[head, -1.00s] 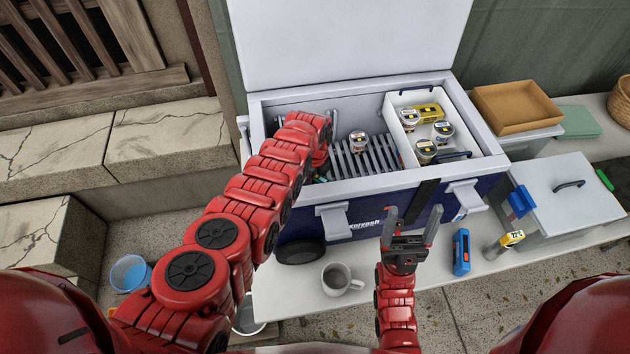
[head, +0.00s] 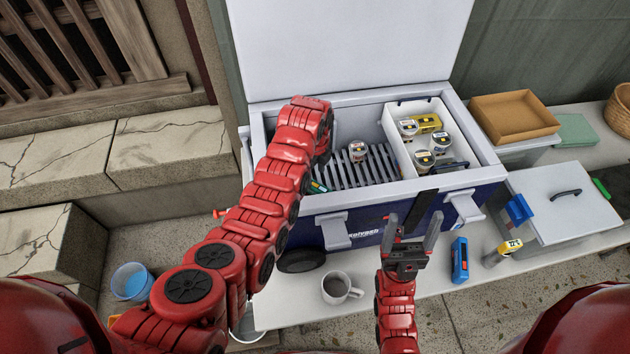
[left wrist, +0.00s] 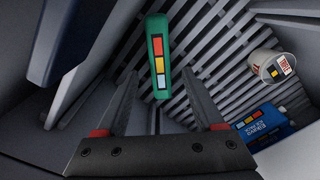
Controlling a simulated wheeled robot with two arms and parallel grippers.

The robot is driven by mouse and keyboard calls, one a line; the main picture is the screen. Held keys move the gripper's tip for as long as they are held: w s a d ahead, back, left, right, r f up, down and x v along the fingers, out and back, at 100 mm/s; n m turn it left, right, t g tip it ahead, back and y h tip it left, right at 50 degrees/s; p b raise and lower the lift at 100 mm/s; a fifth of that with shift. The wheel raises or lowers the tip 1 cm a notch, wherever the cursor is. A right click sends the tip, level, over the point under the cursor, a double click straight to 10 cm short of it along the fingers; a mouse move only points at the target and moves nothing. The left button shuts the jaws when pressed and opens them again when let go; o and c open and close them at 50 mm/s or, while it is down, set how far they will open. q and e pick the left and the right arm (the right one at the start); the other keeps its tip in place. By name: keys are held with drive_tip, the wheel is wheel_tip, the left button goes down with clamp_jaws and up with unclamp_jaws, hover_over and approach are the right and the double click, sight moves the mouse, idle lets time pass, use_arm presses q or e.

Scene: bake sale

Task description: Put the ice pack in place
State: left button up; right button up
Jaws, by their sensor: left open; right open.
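The open cooler (head: 475,185) has a slatted rack (head: 372,168) inside. A blue pack (left wrist: 262,122) with coloured squares and partly legible print, apparently the ice pack, lies at the lower right in the left wrist view. A green block (left wrist: 158,55) with red, orange, yellow and blue squares lies ahead of my left gripper (left wrist: 160,80), in line with the gap between its fingers. That gripper is open and empty inside the cooler; my arm hides it in the head view. My right gripper (head: 412,230) is open and empty before the cooler's front.
A white bin (head: 397,135) at the cooler's right holds several cups and a yellow item. A mug (head: 340,288), a blue device (head: 460,260) and a yellow-headed thermometer (head: 508,247) are on the table in front.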

use_arm(q)
drive_tip(key=shift+r+b, duration=0.3)
drive_tip(key=shift+r, duration=1.15)
